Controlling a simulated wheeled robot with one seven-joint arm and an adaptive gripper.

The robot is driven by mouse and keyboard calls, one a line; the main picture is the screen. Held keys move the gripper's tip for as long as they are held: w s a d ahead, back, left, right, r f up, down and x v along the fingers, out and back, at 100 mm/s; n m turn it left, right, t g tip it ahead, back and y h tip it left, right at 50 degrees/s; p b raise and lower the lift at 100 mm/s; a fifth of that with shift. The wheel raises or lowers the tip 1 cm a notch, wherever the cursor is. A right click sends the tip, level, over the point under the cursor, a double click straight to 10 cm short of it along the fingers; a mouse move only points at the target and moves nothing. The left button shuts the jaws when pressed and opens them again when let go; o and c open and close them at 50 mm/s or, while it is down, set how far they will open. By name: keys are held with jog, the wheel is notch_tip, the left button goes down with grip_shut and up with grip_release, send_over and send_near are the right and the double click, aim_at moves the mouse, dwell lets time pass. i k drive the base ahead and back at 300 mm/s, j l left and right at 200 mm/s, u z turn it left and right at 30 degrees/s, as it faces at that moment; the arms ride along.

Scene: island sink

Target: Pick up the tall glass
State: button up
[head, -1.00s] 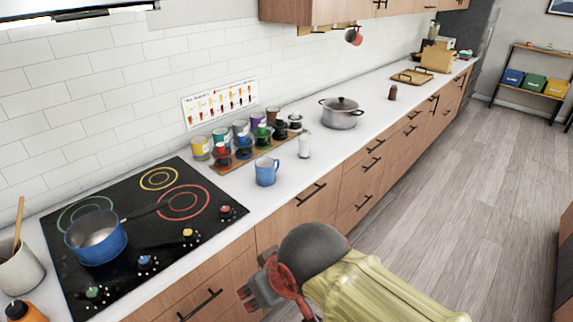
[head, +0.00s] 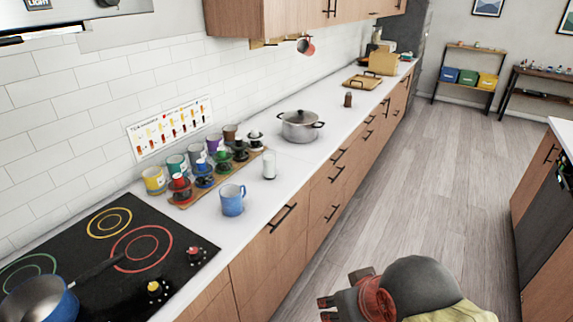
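A small whitish glass (head: 269,165), the only one like a drinking glass that I can make out, stands upright on the white counter. It is just behind and right of a blue mug (head: 232,200) and apart from it. My gripper (head: 327,309) is at the bottom of the head view, over the floor in front of the drawers. Its two dark fingertips are apart with nothing visible between them. It is well away from the glass, below and to the right of it in the picture.
A wooden tray (head: 182,202) with several coloured cups stands left of the glass. A steel pot (head: 299,126) is behind it, and a stove (head: 112,262) with a blue saucepan (head: 42,302) is at lower left. The floor aisle (head: 425,190) is clear.

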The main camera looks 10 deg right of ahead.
aim_at(269, 165)
jog(key=u, duration=1.75)
jog(key=z, duration=1.75)
jog(key=i+j+u, duration=0.2)
jog(key=i+u, duration=0.15)
jog(key=i, duration=0.25)
jog(key=i+u, duration=0.35)
jog(key=i, duration=0.25)
